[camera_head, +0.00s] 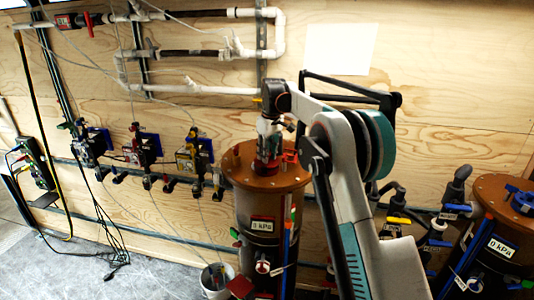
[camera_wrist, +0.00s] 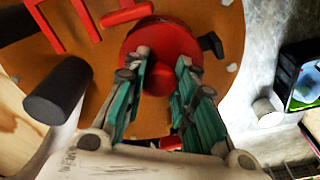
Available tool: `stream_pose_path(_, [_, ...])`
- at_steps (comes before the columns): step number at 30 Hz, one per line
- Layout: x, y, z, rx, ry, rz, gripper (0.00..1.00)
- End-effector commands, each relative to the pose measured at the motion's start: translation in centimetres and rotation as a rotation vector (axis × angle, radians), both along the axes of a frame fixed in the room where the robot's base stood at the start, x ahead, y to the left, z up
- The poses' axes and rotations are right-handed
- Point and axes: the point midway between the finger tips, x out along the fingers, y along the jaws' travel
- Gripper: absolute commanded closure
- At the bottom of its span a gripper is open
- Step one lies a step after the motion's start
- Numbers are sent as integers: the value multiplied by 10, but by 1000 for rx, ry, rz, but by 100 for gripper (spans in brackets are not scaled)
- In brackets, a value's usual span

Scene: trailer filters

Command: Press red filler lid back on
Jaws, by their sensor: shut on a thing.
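The red filler lid (camera_wrist: 165,32) is a round red disc in the wrist view, over the brown top (camera_wrist: 95,70) of the tank. My gripper (camera_wrist: 162,62) has its teal-padded fingers closed on the lid's raised middle, which they partly hide. In the head view my gripper (camera_head: 268,155) points down over the brown top of the near tank (camera_head: 243,180), with red parts close around it. I cannot tell whether the lid is seated flush or sits slightly above the opening.
A red bracket (camera_wrist: 88,22) and a black cylinder (camera_wrist: 55,90) stand on the tank top close to my fingers. A second brown-topped tank (camera_head: 497,195) stands at right. Valves and pipes line the plywood wall (camera_head: 440,75). A white bucket (camera_head: 217,283) stands on the floor.

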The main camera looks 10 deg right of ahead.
Motion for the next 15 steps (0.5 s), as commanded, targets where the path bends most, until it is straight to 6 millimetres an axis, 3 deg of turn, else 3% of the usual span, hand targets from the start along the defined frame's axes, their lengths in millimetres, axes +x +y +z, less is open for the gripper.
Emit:
stream_pose_path(8, [0,0,0,0,0,0,99])
stream_pose_path(9, [0,0,0,0,0,0,66])
stream_pose_path(11, [0,0,0,0,0,0,52])
stream_pose_path(15, [0,0,0,0,0,0,51])
